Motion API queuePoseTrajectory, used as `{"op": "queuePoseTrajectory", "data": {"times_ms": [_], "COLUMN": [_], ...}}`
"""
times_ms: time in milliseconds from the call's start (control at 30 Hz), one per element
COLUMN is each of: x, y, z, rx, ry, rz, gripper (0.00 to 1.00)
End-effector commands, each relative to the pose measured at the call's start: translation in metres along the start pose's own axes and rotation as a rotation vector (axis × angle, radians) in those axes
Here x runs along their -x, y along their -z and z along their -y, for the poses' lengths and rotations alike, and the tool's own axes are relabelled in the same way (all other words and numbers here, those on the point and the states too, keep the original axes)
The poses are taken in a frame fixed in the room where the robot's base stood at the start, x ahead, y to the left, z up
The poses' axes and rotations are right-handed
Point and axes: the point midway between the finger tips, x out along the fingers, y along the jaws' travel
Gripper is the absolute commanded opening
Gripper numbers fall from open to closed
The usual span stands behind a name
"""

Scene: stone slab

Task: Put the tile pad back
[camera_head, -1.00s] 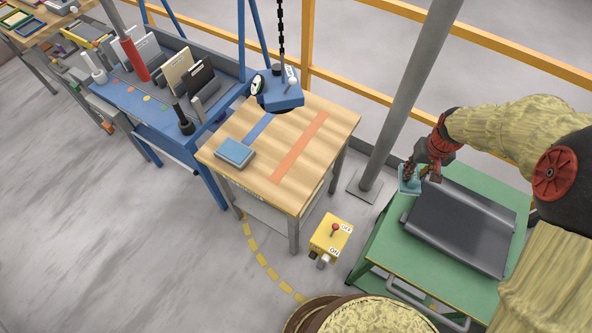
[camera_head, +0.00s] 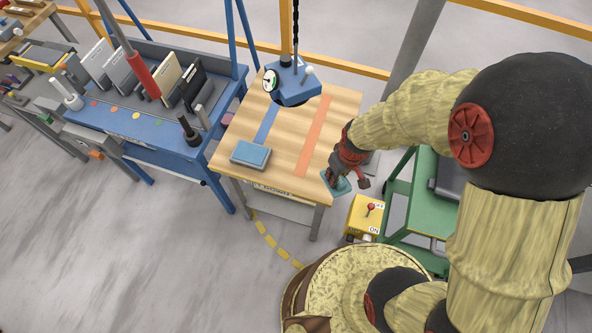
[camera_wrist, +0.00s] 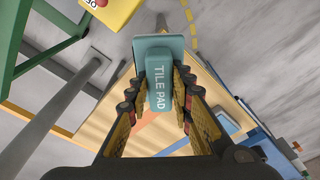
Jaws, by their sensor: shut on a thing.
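The tile pad is a teal block with a flat plate and a raised handle reading "TILE PAD" in the wrist view (camera_wrist: 163,95). My gripper (camera_wrist: 160,82) is shut on its handle, one finger on each side. In the head view my gripper (camera_head: 337,175) holds the tile pad (camera_head: 341,188) at the right front corner of the wooden table (camera_head: 315,108). The pad appears raised; its height over the table edge is hard to tell.
A blue block (camera_head: 250,154) lies on the table's left front, near blue and orange strips (camera_head: 313,140). A blue vacuum lifter (camera_head: 291,85) hangs over the table's back. A yellow switch box (camera_head: 366,215) and green cart (camera_head: 430,205) stand right. A blue rack bench (camera_head: 150,125) stands left.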

Motion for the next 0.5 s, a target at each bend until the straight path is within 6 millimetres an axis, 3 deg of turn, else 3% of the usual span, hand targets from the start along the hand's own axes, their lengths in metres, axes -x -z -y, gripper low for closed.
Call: {"op": "queuePoseTrajectory", "data": {"times_ms": [433, 500], "x": [-0.053, -0.069], "y": [0.081, 0.088], "z": [0.028, 0.030], "rx": [0.008, 0.007], "ry": [0.001, 0.001], "rz": [0.002, 0.004], "gripper": [0.00, 0.00]}}
